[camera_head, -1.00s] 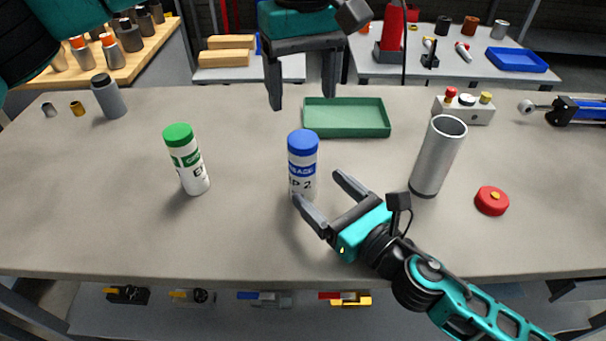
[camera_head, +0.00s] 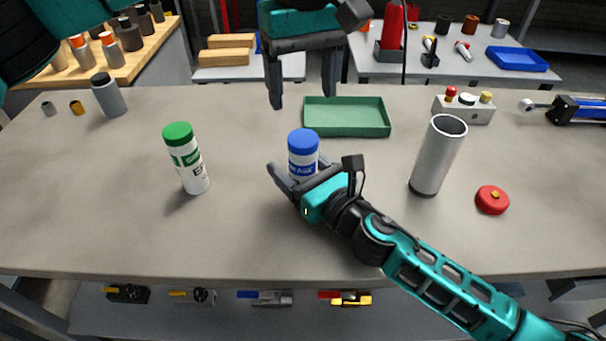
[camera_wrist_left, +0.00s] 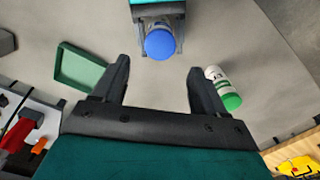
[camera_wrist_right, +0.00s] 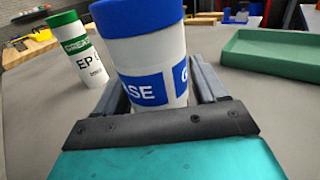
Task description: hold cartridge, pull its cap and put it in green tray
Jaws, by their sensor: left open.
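A white cartridge with a blue cap (camera_head: 303,141) stands upright near the middle of the table. The fingers of my right gripper (camera_head: 297,172) lie on either side of its lower body. In the right wrist view the cartridge (camera_wrist_right: 150,60) fills the space between the fingers; whether they press on it I cannot tell. My left gripper (camera_head: 302,100) is open and empty, pointing down, above the table. In the left wrist view the blue cap (camera_wrist_left: 160,44) shows beyond its fingertips. The green tray (camera_head: 347,131) is behind the cartridge and looks empty.
A green-capped cartridge (camera_head: 186,160) stands to the left. A grey metal cylinder (camera_head: 438,158) and a red round part (camera_head: 491,200) are to the right. A button box (camera_head: 463,109) stands behind them. The front left of the table is clear.

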